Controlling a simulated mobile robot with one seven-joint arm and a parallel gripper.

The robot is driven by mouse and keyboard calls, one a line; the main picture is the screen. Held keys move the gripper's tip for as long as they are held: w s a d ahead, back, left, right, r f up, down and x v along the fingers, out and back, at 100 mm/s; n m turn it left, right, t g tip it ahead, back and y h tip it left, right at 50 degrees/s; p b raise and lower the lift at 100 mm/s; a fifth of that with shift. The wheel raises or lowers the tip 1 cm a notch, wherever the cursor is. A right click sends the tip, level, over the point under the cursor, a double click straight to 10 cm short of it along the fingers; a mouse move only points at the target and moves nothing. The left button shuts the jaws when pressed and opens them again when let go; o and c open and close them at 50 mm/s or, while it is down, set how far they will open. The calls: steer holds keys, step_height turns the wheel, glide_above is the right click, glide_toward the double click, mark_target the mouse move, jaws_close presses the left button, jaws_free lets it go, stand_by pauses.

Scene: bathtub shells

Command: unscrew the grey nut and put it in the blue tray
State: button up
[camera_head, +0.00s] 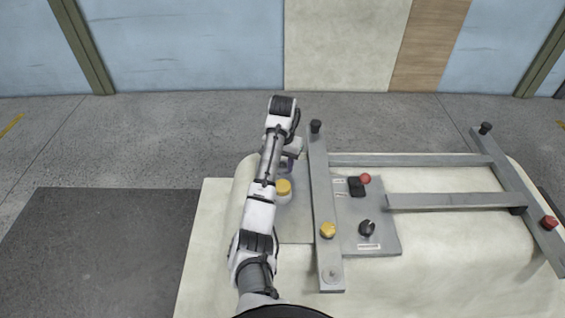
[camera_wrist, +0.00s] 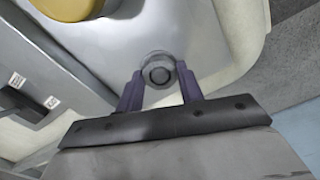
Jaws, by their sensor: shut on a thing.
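The grey nut (camera_wrist: 159,68) shows in the wrist view as a small round grey piece with a dark centre. It is at a flat grey plate (camera_wrist: 125,40). My gripper (camera_wrist: 160,82) has its two purple fingers on either side of the nut and is shut on it. In the head view my gripper (camera_head: 288,163) is low over the left part of the bench, beside the long grey bar, and the nut is hidden there. I cannot tell whether the nut is still on a thread. No blue tray can be made out in either view.
A yellow-topped pale knob (camera_head: 284,187) stands close to my gripper. A long grey bar (camera_head: 318,180) with a yellow knob (camera_head: 327,230) lies to the right. Beyond it is a panel (camera_head: 385,240) with a red button (camera_head: 365,178) and a black dial (camera_head: 367,228).

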steer(key=n, duration=0.8)
steer(key=o, duration=1.1)
steer(key=shift+c, duration=0.6)
